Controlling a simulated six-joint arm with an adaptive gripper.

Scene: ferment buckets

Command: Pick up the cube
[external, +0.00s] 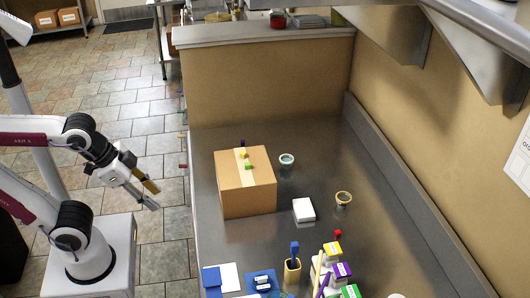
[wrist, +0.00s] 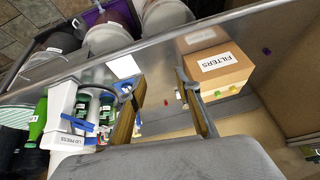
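Several small cubes are in the external view, and the task does not say which one is meant. A yellow cube (external: 241,154) and a green cube (external: 248,166) sit on top of a cardboard box (external: 247,197). A red cube (external: 338,233) shows near the small coloured boxes at the front. A small dark purple block (external: 243,143) shows at the box's far edge. My gripper (external: 151,196) is open and empty, left of the counter and well apart from the cubes. Its spread fingers also show in the wrist view (wrist: 162,76).
A white block (external: 304,210), a teal-rimmed bowl (external: 286,160) and a dark-rimmed cup (external: 343,199) stand right of the cardboard box. A brush holder (external: 292,272) and coloured boxes (external: 331,271) crowd the front. The counter's far right is clear. A FILTERS box (wrist: 218,68) shows in the wrist view.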

